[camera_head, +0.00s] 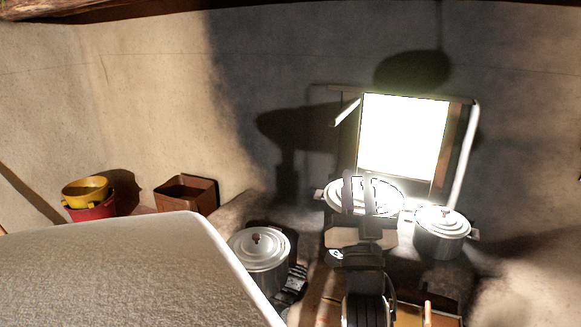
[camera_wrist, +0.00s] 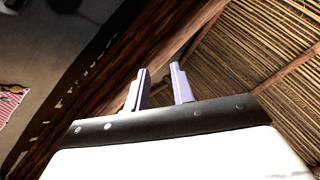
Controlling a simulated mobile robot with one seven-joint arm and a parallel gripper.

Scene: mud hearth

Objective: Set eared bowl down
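A wide, shallow pale metal vessel (camera_head: 391,192) with a small ear at its left side sits by the bright window; it looks like the eared bowl. Glare and my gripper hide part of it. My gripper (camera_head: 359,190) stands in front of it in the head view, with its two fingers apart. In the wrist view my gripper (camera_wrist: 160,84) is open, with nothing between the fingers and no bowl in sight. I cannot tell the depth gap between fingertips and vessel.
A lidded pot (camera_head: 259,249) stands left of my arm and another lidded pot (camera_head: 442,230) right of it. A brown box (camera_head: 187,194) and a yellow bowl (camera_head: 84,191) on a red one (camera_head: 92,211) sit farther left. The wrist view shows a thatched roof (camera_wrist: 265,45).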

